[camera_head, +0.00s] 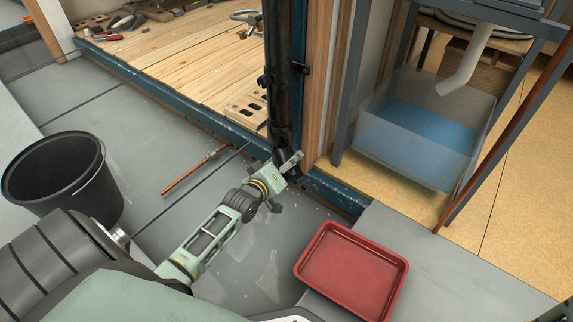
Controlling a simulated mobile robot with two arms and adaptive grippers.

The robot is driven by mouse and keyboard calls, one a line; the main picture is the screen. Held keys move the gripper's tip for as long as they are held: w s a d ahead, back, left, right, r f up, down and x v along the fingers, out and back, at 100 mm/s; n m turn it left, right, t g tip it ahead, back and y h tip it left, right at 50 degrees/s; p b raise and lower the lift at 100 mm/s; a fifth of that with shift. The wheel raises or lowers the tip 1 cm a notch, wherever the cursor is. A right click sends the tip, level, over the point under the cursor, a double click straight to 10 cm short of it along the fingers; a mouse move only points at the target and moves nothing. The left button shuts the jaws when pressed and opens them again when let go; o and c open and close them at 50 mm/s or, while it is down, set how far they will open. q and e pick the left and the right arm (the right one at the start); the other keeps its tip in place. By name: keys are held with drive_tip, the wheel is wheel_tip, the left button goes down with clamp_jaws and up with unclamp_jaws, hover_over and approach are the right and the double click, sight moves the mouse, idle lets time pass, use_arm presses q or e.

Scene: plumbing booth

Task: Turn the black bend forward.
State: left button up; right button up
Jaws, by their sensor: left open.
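A black vertical pipe (278,75) stands against the wooden post, held by a black clamp. The black bend (284,160) is at its lower end, low by the blue sill, and partly hidden by my left gripper. My left gripper (292,163) is open, with its fingers right at the bend. I cannot tell whether the fingers touch it or which way the bend's mouth points. My right gripper is not in view.
A black bucket (66,178) stands at the left. A copper pipe (195,170) lies on the grey floor. A red tray (351,272) sits at the front right. A clear tub of blue water (420,135) stands under a white drain pipe (466,62). A perforated brick (246,104) lies on the planks.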

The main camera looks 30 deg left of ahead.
use_arm(q)
drive_tip(key=c, duration=1.7)
